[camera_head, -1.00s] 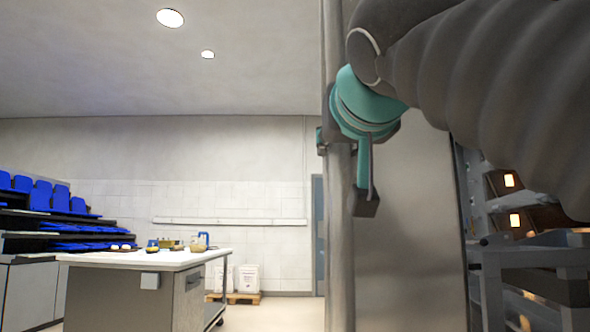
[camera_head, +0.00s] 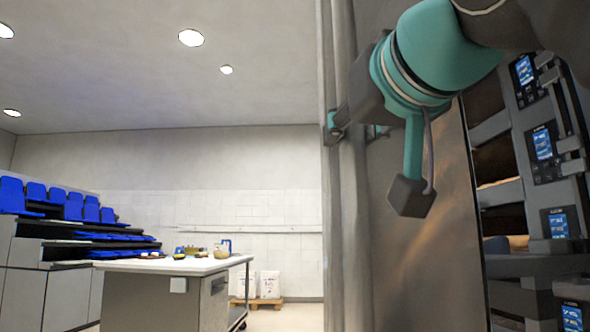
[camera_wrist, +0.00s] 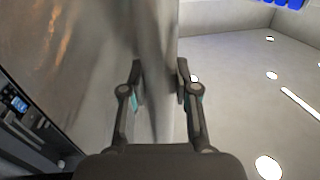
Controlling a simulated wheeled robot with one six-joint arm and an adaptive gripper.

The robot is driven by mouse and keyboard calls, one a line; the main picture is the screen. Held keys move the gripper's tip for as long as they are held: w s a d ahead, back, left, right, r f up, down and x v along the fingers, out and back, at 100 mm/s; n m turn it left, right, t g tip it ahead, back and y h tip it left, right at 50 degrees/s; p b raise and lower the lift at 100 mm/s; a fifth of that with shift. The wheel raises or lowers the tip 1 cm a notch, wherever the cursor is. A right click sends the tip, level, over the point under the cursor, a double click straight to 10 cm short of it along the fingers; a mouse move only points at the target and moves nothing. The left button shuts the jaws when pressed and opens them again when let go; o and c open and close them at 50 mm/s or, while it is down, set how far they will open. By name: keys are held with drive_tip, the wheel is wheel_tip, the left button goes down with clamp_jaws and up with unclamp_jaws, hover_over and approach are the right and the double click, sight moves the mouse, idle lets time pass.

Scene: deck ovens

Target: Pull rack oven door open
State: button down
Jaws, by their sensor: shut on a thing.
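The rack oven door (camera_head: 440,240) is a tall grey metal panel standing right of centre in the head view. It fills the left of the wrist view (camera_wrist: 75,60). A long upright grey bar (camera_head: 345,230) runs along its left edge. My gripper (camera_wrist: 160,82) has one finger on each side of this upright part in the wrist view and is shut on it. In the head view my gripper (camera_head: 350,125) is partly hidden behind my wrist, with teal fingertip parts showing at the bar.
Deck ovens with lit blue control screens (camera_head: 543,143) stand at the right behind the door. White containers (camera_head: 270,284) sit on a pallet by the back wall. Floor shows between.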

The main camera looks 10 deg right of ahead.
sight(351, 50)
drive_tip(key=c, duration=0.8)
unclamp_jaws()
drive_tip(key=shift+c, duration=0.2)
drive_tip(key=shift+w+r, duration=0.1)
drive_tip(key=shift+r, duration=4.85)
